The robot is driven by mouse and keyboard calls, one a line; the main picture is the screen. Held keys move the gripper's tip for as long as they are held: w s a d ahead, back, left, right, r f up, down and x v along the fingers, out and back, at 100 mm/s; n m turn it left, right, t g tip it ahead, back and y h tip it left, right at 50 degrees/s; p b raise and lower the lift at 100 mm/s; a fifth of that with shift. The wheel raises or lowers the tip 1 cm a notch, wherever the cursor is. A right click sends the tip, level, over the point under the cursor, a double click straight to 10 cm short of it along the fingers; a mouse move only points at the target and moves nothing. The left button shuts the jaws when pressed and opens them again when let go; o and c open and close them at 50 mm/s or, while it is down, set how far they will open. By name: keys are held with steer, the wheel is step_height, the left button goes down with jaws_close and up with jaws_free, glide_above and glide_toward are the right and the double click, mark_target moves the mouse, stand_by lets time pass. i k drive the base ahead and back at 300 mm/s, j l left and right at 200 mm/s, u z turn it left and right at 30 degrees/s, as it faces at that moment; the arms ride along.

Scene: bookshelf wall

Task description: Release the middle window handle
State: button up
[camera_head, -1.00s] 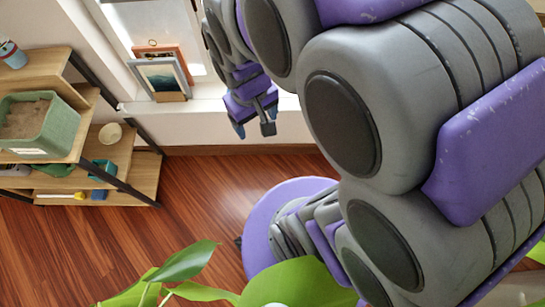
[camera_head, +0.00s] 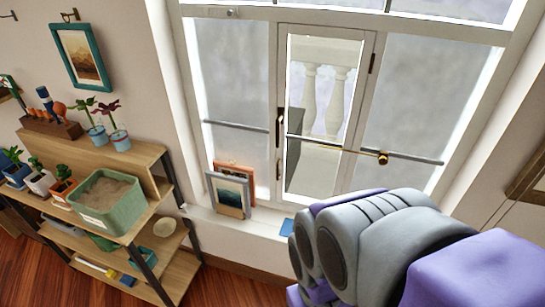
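The middle window (camera_head: 366,75) has a white frame and stands between two frosted side panes. Its dark handle (camera_head: 279,128) sits upright on the left edge of the frame. A thin bar crosses the panes and carries a gold knob (camera_head: 383,157) right of the middle window. My arm fills the lower right, below the window. My gripper is not visible, and the arm may hide it. I cannot tell whether the window is latched.
Two framed pictures (camera_head: 229,193) lean on the sill's left part. A small blue patch (camera_head: 287,227) shows beside my arm; I cannot tell what it is. A wooden shelf (camera_head: 148,157) with plants and a green sand bin (camera_head: 126,213) stands at left.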

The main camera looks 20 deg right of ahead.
mark_target(279, 118)
steer(key=i+j+z, duration=0.25)
steer(key=i, duration=0.15)
steer(key=i+j+z, duration=0.3)
steer(key=i, duration=0.1)
